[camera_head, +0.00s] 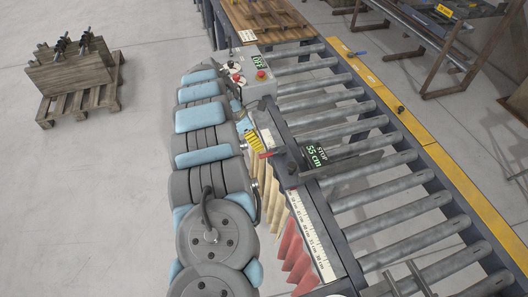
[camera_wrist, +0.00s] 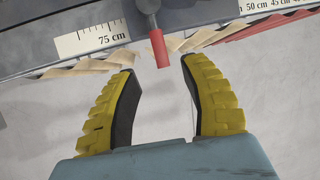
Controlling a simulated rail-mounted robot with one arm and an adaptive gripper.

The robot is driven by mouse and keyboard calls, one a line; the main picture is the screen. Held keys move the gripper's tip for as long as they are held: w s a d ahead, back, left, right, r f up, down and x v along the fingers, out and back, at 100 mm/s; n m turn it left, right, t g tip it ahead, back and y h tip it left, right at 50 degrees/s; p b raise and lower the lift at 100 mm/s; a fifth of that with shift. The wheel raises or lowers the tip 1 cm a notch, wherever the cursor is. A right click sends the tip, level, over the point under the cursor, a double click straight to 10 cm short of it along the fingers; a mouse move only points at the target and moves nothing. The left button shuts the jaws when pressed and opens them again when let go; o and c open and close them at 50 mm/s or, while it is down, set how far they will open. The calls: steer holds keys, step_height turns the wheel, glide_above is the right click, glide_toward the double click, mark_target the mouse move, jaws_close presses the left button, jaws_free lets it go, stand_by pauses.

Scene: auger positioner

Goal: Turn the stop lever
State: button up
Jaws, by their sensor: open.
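The stop lever is a short red handle (camera_wrist: 158,48) on a dark grey pivot, pointing toward me in the wrist view. In the head view its red handle (camera_head: 266,155) shows at the left side of the dark stop block, beside a display reading "STOP 55 cm" (camera_head: 316,155). My gripper (camera_wrist: 160,68) is open, with its yellow and black fingers spread on either side of the handle's tip. There is a gap to each finger. In the head view my gripper (camera_head: 256,142) is small and partly hidden by my arm.
A roller conveyor (camera_head: 400,190) with a yellow edge runs along the right. A ruler strip (camera_head: 308,235) and folded tan and red bellows (camera_head: 292,250) line its near side. A control box (camera_head: 262,87) reading "OFF" stands above my gripper. A wooden pallet (camera_head: 85,95) stands far left.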

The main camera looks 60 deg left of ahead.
mark_target(272, 154)
steer(key=shift+p+x, duration=0.3)
steer(key=shift+x, duration=3.1)
jaws_close()
